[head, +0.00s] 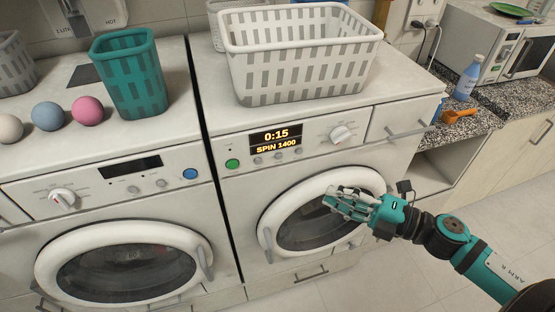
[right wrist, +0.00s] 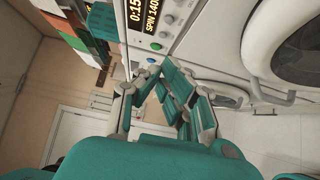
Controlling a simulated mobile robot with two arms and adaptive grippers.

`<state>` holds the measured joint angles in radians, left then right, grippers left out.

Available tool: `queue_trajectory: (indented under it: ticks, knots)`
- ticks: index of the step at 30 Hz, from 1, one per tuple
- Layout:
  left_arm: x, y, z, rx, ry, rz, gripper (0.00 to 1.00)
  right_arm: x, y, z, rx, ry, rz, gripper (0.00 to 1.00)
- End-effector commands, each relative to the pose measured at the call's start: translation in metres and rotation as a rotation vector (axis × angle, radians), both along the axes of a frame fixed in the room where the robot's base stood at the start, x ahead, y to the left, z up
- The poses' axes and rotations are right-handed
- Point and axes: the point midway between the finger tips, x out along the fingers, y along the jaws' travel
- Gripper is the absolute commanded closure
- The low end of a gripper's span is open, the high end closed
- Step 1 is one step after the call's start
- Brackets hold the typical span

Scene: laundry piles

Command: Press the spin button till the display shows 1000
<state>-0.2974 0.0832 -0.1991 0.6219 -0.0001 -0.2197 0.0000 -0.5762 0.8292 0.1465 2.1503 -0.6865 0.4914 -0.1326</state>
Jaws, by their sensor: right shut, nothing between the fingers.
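The right washer's display (head: 275,140) is lit and reads 0:15 and SPIN 1400. It also shows, turned sideways, in the right wrist view (right wrist: 146,14). Three small grey buttons sit in a row under it, the middle one (head: 278,155) among them; I cannot read which is the spin button. A green button (head: 232,163) is left of the display and a white knob (head: 341,133) is right of it. My right gripper (head: 333,201) is shut and empty, in front of the washer's round door, below the panel and apart from the buttons. My left gripper is not in view.
A white basket (head: 300,85) stands on the right washer. The left washer (head: 60,165) has a dark display, with a teal basket (head: 130,85) and several balls on top. A counter (head: 490,115) with a bottle (head: 468,78) and microwave is at right. The space before the panel is clear.

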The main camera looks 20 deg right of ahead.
Motion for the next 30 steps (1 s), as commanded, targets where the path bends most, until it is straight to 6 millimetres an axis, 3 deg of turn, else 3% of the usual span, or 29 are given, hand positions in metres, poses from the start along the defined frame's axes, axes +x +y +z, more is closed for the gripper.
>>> queue_trajectory:
  ticks: [14,30]
  knots:
    - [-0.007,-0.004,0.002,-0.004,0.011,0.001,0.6,0.004,0.006,0.003,0.0,-0.006,0.006,1.0]
    - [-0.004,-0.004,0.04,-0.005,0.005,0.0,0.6,0.067,0.073,0.008,0.002,-0.006,0.004,1.0]
